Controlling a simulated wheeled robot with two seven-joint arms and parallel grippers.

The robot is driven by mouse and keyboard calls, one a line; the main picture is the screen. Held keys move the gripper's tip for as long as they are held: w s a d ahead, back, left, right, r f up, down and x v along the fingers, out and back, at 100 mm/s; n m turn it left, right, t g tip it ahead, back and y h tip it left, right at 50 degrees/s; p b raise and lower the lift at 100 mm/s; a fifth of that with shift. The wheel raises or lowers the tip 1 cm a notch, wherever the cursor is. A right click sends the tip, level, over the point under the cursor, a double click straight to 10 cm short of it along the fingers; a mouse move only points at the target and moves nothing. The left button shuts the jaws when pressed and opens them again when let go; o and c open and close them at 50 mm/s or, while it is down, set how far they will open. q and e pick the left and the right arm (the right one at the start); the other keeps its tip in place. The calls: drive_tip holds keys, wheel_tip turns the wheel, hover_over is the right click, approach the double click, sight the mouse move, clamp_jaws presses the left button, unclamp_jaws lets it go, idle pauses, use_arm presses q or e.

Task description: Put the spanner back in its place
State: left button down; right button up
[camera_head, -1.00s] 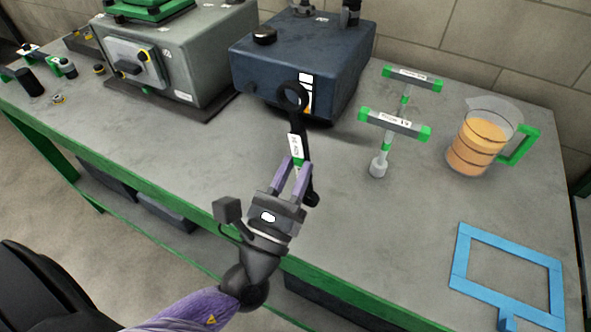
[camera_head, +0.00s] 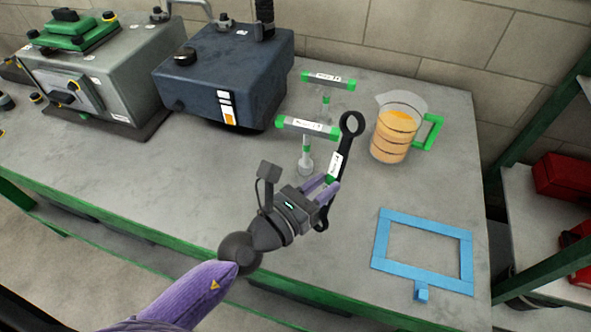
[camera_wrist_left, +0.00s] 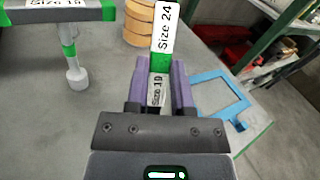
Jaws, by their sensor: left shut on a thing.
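The black spanner (camera_head: 346,150), with a ring end at the top and a white label, is held in my left gripper (camera_head: 329,186) above the bench. In the left wrist view the gripper (camera_wrist_left: 160,82) is shut on its handle, with the "Size 24" label (camera_wrist_left: 164,30) and a green band showing. The blue square frame (camera_head: 380,240) lies flat on the bench to the right of the gripper; it also shows in the left wrist view (camera_wrist_left: 236,92). Its middle is empty. My right gripper is out of view.
Two T-handled tools with green ends, one nearer (camera_head: 307,127) and one farther (camera_head: 328,81), stand behind the gripper. A jug of orange liquid (camera_head: 394,135) stands at the back right. A dark blue machine (camera_head: 215,85) is at the back left. Bare bench surrounds the blue frame.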

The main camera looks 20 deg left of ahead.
use_arm(q)
drive_tip(key=m+g+p, duration=0.1)
drive_tip(key=d+m+g+h+p, duration=0.1)
drive_tip(key=g, duration=0.1)
drive_tip(key=d+m+g, duration=0.1)
drive_tip(key=shift+w+g+h+p, duration=0.15)
drive_tip(key=shift+g+h+p, duration=0.25)
drive_tip(key=m+g+y+p, duration=0.1)
drive_tip(key=m+g+p, duration=0.1)
drive_tip(key=m+g, duration=0.1)
drive_tip(key=s+a+f+m+g+y+p, duration=0.1)
drive_tip(key=m+g+p, duration=0.2)
drive_tip(key=s+a+m+g+y+p, duration=0.1)
drive_tip(key=m+g+p, duration=0.1)
drive_tip(key=g+p, duration=0.1)
drive_tip(key=shift+s+a+f+m+g+y, duration=0.25)
drive_tip(key=shift+m+g+y, duration=0.15)
drive_tip(key=shift+g, duration=0.1)
drive_tip(key=a+f+b, duration=0.1)
drive_tip(key=f, duration=0.1)
drive_tip(key=s+a+f+m+y+b, duration=0.1)
drive_tip(key=f+b, duration=0.1)
drive_tip(key=f, duration=0.1)
drive_tip(key=a+f+m+y+b, duration=0.1)
drive_tip(key=a+f+b, duration=0.1)
drive_tip(key=shift+s+a+f+g, duration=0.1)
drive_tip(key=shift+s+f+g, duration=0.15)
drive_tip(key=shift+s+g, duration=0.15)
drive_tip(key=shift+r, duration=0.1)
